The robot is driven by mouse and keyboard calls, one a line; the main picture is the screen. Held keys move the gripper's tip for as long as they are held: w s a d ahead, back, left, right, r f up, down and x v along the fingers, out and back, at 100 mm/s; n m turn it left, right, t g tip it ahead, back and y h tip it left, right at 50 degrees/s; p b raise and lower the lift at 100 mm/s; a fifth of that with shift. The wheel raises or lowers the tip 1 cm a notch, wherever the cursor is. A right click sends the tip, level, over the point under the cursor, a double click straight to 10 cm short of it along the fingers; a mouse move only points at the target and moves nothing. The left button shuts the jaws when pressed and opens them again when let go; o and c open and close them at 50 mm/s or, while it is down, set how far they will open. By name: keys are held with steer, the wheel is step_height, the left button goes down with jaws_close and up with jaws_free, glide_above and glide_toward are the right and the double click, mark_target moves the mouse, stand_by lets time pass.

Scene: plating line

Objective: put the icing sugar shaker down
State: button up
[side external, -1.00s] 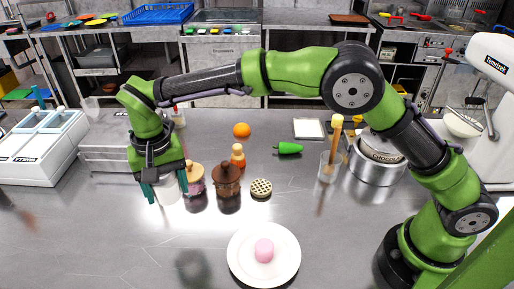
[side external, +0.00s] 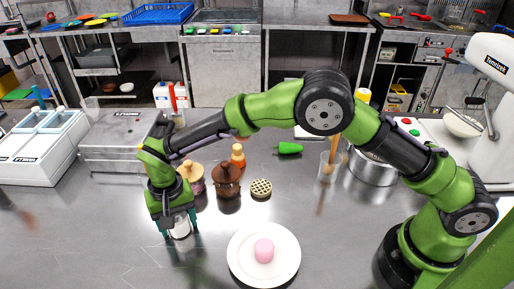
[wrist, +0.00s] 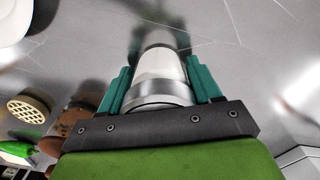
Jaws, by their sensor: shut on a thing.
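The icing sugar shaker (side external: 180,228) is a white cylinder with a metal band, held by my gripper (side external: 179,222) left of the white plate. In the wrist view the shaker (wrist: 160,68) sits between the two teal fingers of my gripper (wrist: 155,75), which are shut on it. The shaker looks upright. Its base is close to the metal table (side external: 130,245), but I cannot tell whether it touches. The upper part of the shaker is partly hidden by the gripper in the side view.
A white plate (side external: 238,272) with a pink cake (side external: 264,250) is right of the shaker. The table's front left is clear.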

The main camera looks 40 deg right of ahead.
steer(key=o, duration=1.2)
steer(key=shift+f, duration=0.15)
step_height(320, 180, up, 12)
steer(key=shift+f, duration=0.1)
steer(key=s+d+r+t+y, duration=0.1)
steer(key=s+d+r, duration=0.2)
steer(key=d+r, duration=0.5)
steer(key=s+d+r+t+y, duration=0.1)
steer(key=s+d+r+t, duration=0.15)
steer(key=d+r, duration=0.55)
steer(key=s+d+f+t, duration=0.1)
steer(key=s+d, duration=0.3)
steer(key=s, duration=0.1)
steer(key=s+d+f+t, duration=0.1)
steer(key=s+d, duration=0.3)
steer(key=s+d+f+t, duration=0.1)
steer(key=s+d+f, duration=0.1)
steer(key=s+d, duration=0.2)
steer(key=shift+s+d+t, duration=0.25)
steer(key=shift+s+t, duration=0.1)
steer(key=shift+s, duration=0.5)
